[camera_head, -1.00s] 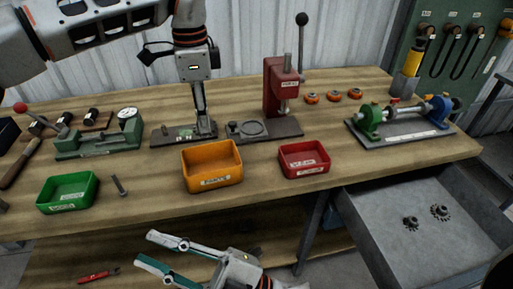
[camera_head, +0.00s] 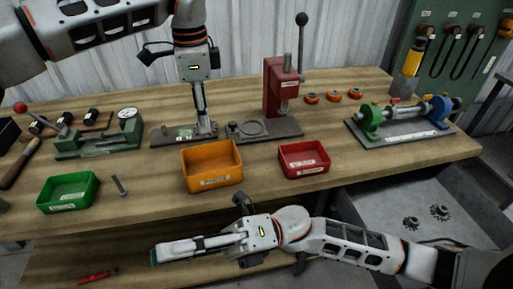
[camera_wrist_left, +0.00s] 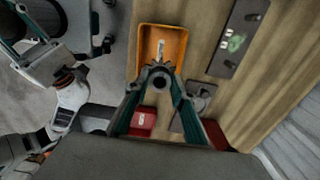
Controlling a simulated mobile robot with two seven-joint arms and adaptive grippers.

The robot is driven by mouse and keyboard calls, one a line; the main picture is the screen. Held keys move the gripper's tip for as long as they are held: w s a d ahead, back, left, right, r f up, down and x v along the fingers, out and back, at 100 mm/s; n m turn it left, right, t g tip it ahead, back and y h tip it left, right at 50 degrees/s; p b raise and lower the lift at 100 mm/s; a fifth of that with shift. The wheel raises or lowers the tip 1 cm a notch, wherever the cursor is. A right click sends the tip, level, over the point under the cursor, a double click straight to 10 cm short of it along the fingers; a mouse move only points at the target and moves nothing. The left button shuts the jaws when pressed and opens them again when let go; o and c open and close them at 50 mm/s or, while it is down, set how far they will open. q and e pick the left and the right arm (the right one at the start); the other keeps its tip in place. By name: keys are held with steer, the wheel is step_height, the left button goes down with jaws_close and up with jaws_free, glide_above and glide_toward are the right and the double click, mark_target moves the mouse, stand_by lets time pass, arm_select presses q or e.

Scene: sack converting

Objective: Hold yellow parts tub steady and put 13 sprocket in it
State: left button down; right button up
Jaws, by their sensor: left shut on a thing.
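The yellow parts tub (camera_head: 213,183) stands upright on the bench near its front edge. It also shows in the left wrist view (camera_wrist_left: 142,62), with a pale patch inside its outline that I cannot identify. My left gripper (camera_head: 204,132) is above the bench behind the tub. In the left wrist view it (camera_wrist_left: 158,88) is shut on a dark toothed sprocket (camera_wrist_left: 158,72). My right gripper (camera_head: 157,254) is low, in front of the bench and below the tub. It looks open and empty, with its fingers seen nearly edge-on. Two dark sprockets (camera_head: 410,223) (camera_head: 440,212) lie in the grey tray.
A green tub (camera_head: 68,204) and a red tub (camera_head: 304,173) flank the yellow one. Behind stand a red press (camera_head: 279,90) and a green gauge fixture (camera_head: 100,145). The grey tray (camera_head: 385,190) is at the right, below bench height. A loose bolt (camera_head: 119,186) lies beside the green tub.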

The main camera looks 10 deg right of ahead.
steer(key=w+d+f+n+t+h, duration=0.2)
steer(key=w+d+n+h, duration=0.3)
steer(key=w+d, duration=0.55)
steer(key=w+d+f+n+t+h, duration=0.2)
steer(key=w+d+n+h, duration=0.2)
steer(key=w+d+n, duration=0.7)
steer(key=a+f+m, duration=0.1)
steer(key=a, duration=0.3)
steer(key=w+a+f+m, duration=0.1)
steer(key=a+f, duration=0.1)
steer(key=a, duration=0.3)
steer(key=w+a+f+m, duration=0.1)
steer(key=a+m, duration=0.1)
steer(key=a, duration=0.2)
steer(key=shift+a+f, duration=0.15)
steer(key=shift+a, duration=0.2)
jaws_close()
arm_select(q)
steer(key=m, duration=0.3)
glide_toward(200, 165)
steer(key=s, duration=0.1)
steer(key=s+f, duration=0.1)
steer(key=s, duration=0.2)
steer(key=shift+s+d+f, duration=0.1)
steer(key=shift+d+f, duration=0.1)
steer(key=shift+d, duration=0.05)
steer(key=shift+f, duration=2.1)
